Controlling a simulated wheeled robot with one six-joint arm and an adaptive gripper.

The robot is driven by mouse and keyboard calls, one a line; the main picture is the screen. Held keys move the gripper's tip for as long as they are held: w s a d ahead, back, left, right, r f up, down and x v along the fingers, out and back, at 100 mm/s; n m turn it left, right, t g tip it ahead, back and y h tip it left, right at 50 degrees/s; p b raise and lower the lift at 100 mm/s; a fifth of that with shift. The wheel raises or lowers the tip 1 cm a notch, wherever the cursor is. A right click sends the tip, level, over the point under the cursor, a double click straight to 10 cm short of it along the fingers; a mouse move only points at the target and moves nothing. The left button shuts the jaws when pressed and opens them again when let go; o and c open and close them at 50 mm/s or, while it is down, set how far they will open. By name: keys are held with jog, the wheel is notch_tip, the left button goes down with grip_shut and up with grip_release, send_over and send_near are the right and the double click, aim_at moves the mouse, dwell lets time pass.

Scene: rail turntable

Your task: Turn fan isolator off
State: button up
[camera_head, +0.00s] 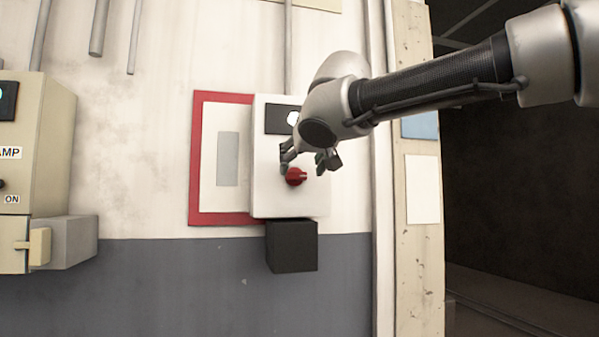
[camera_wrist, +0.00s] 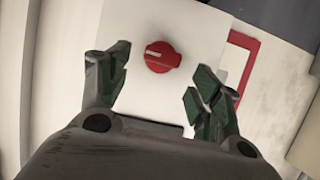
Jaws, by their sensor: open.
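The fan isolator is a white box (camera_head: 263,185) on the wall with a round red rotary knob (camera_head: 296,176) low on its front. My gripper (camera_head: 309,161) is in front of the box, just above the knob. In the wrist view its fingers (camera_wrist: 158,84) are spread, with the knob between and beyond their tips. The gripper appears empty and apart from the knob.
A red-framed white panel (camera_head: 197,160) is behind the box's left side. A black box (camera_head: 292,247) is directly below it. A cream cabinet (camera_head: 30,150) with a lever (camera_head: 39,246) stands at the far left. A pillar (camera_head: 416,270) and dark opening lie right.

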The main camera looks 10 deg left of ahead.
aim_at(297, 172)
jog(key=shift+x, duration=2.15)
jog(key=shift+f, duration=0.1)
jog(key=c, duration=1)
